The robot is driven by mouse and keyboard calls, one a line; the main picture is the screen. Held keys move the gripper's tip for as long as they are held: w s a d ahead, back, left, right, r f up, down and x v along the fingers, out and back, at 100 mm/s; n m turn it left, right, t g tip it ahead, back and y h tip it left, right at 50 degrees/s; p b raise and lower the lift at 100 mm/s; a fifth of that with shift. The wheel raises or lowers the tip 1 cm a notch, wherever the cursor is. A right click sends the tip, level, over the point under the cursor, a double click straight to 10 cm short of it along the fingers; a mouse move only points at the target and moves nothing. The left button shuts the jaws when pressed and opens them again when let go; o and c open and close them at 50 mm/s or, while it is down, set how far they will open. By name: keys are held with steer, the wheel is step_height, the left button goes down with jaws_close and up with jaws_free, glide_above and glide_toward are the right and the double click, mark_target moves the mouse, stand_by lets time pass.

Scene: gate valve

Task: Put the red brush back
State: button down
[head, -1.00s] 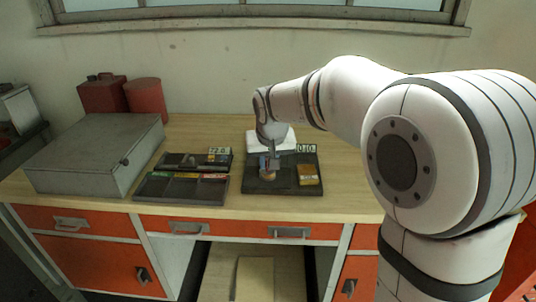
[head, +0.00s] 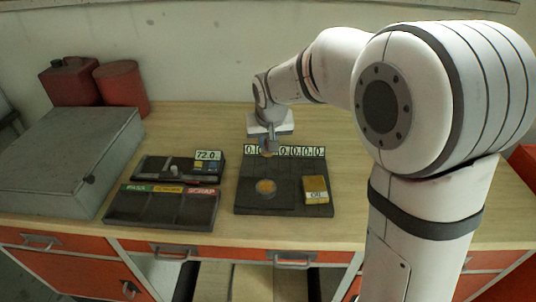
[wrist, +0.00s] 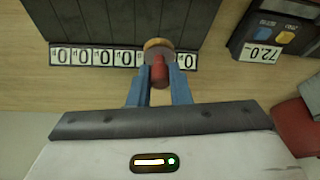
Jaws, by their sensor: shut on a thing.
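My gripper (wrist: 158,95) is shut on the red brush (wrist: 158,72), whose red handle sits between the two blue fingers in the wrist view. The far end of the brush is a wide, round grey and tan part. In the head view my gripper (head: 269,148) is above the back edge of the dark board (head: 243,198), near its row of number plates; the brush is too small there to make out well. A round orange-yellow piece (head: 265,187) lies on the board, apart from my gripper.
A yellow block (head: 316,190) is on the board's right side. Left of it are a tray with green, yellow and red labels (head: 160,207) and a device reading 72.0 (head: 208,155). A grey case (head: 70,160) and red cans (head: 122,85) stand further left.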

mark_target(268, 154)
steer(key=shift+f, duration=2.65)
steer(key=shift+f, duration=0.1)
steer(key=c, duration=1.3)
jaws_free()
steer(key=shift+c, duration=0.2)
steer(key=shift+r+p, duration=0.2)
steer(key=shift+p, duration=0.1)
steer(key=a+b+v, duration=0.1)
steer(key=v, duration=1.1)
steer(key=s+d+f+m, duration=0.1)
steer(key=s+d+f, duration=0.1)
steer(key=s+d, duration=0.6)
steer(key=s+d+f+m+g, duration=0.1)
steer(key=s+d+f, duration=0.1)
steer(key=s+d, duration=0.6)
steer(key=s, duration=0.5)
steer(key=shift+s+d+f+h, duration=0.25)
steer(key=shift+s+h, duration=0.05)
steer(key=shift+h, duration=0.1)
